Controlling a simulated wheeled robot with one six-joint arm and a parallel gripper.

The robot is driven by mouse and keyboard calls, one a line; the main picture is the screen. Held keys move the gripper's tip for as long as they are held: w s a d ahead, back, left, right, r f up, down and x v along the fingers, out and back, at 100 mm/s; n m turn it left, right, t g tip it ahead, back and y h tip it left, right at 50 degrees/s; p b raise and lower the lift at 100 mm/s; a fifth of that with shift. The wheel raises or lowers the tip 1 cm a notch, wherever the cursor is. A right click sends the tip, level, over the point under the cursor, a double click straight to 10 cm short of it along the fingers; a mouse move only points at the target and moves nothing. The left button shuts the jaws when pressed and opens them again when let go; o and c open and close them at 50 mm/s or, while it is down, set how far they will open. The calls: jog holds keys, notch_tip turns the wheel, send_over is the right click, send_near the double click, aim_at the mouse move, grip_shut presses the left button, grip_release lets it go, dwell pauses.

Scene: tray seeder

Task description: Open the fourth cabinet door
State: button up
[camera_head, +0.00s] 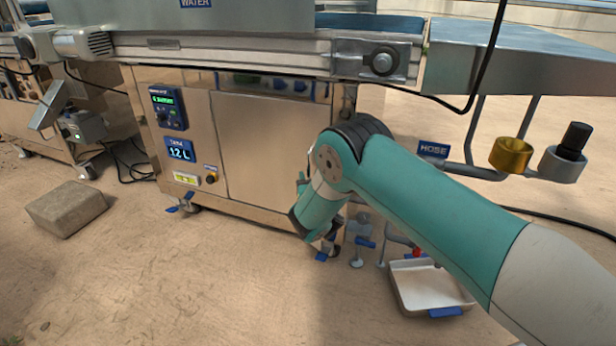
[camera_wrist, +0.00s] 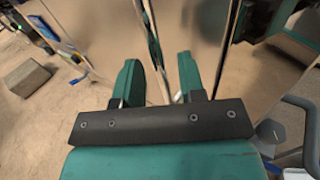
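The machine's cabinet has a large flat metal door (camera_head: 265,145), with a narrower panel (camera_head: 185,100) carrying a display to its left. Both look closed in the head view. My gripper (camera_wrist: 158,70) is at the right part of the cabinet front, low down. In the wrist view its two green fingers are apart, with a gap between them. A dark vertical strip (camera_wrist: 152,40) on the metal front runs down toward the gap; I cannot tell whether it is a handle or a door edge, or whether the fingers touch it. My arm hides the cabinet's right end in the head view.
A grey block (camera_head: 66,208) lies on the sandy ground at left. A white tray (camera_head: 430,285) and several pipe fittings are low at right, close to my arm. A conveyor frame (camera_head: 230,52) overhangs the cabinet. A black cable hangs at upper right. Ground in front is clear.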

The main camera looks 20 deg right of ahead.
jog(key=shift+w, duration=1.05)
grip_shut()
